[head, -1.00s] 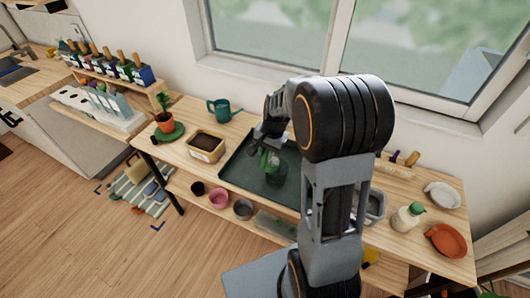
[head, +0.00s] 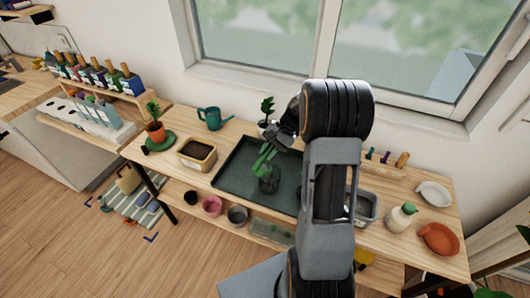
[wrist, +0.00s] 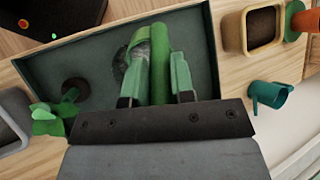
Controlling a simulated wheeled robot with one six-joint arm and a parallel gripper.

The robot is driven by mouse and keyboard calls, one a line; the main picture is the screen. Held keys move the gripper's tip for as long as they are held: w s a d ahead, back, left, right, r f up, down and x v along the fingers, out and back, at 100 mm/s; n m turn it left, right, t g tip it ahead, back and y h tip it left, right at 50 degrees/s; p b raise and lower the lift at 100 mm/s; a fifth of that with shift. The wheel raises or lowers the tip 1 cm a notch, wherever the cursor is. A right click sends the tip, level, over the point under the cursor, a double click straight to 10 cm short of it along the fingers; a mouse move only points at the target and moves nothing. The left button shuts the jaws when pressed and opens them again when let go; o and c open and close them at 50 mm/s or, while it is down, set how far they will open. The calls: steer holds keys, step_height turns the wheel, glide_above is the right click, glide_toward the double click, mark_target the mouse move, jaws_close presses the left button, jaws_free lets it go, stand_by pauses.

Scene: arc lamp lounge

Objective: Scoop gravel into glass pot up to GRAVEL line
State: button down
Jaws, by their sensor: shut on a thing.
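The clear glass pot (head: 269,181) stands on the dark green tray (head: 228,178) in the middle of the bench. My gripper (wrist: 157,92) is shut on the green handle of a scoop (wrist: 161,62). In the head view the green scoop (head: 262,159) slants down just above or at the pot's mouth; I cannot tell whether it touches. In the wrist view a grey speckled patch like gravel shows beside the handle, in the scoop or the pot; I cannot tell which. The GRAVEL line and the fill level are not readable. A grey bin (head: 369,208) is partly hidden behind my arm.
A soil tub (head: 198,153), a watering can (head: 213,118) and an orange potted plant (head: 155,130) stand left of the tray. A small plant (head: 267,105) stands behind it.

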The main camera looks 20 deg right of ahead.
steer(key=shift+w+d+f+y+p, duration=0.15)
steer(key=shift+d+y+p, duration=0.15)
steer(key=shift+d+y, duration=0.55)
steer(key=y, duration=0.1)
steer(key=d+f+y, duration=0.1)
steer(key=y, duration=0.1)
steer(key=d+g+y, duration=0.1)
steer(key=shift+w+d+f+y, duration=0.25)
steer(key=shift+f, duration=0.15)
step_height(320, 180, up, 4)
steer(key=t+h, duration=0.1)
steer(key=h, duration=0.5)
steer(key=t+h, duration=0.1)
steer(key=h, duration=0.6)
steer(key=shift+f, duration=0.2)
steer(key=shift+r, duration=0.1)
